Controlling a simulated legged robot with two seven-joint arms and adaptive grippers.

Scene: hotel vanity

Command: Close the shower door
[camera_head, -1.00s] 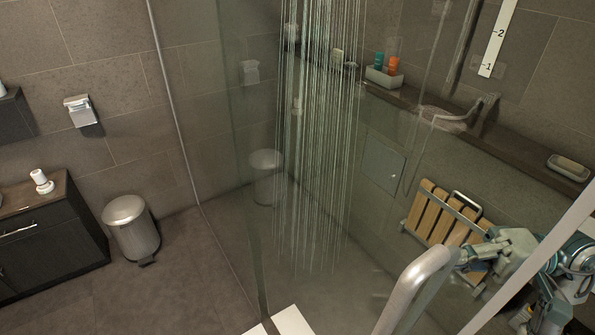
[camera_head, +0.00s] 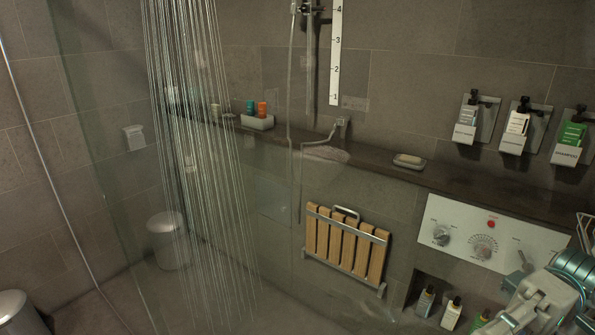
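The shower's clear glass (camera_head: 105,190) spans the left and middle of the view. Its left edge runs down toward the bottom. I cannot tell which part of the glass is the door, and no door handle shows in this view. My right arm comes in at the lower right corner, with its pale gripper (camera_head: 515,318) partly cut off by the bottom edge. Its fingertips are not clear, so I cannot tell whether it is open or shut, or whether it touches anything. My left gripper is not in view.
Water streams (camera_head: 200,150) fall at the left. A folded wooden seat (camera_head: 345,245), a control panel (camera_head: 490,237) and dispensers (camera_head: 515,130) are on the wall. A ledge (camera_head: 380,168) holds a soap dish (camera_head: 409,161). Bottles (camera_head: 452,313) stand in a niche. A metal bin (camera_head: 18,315) is at lower left.

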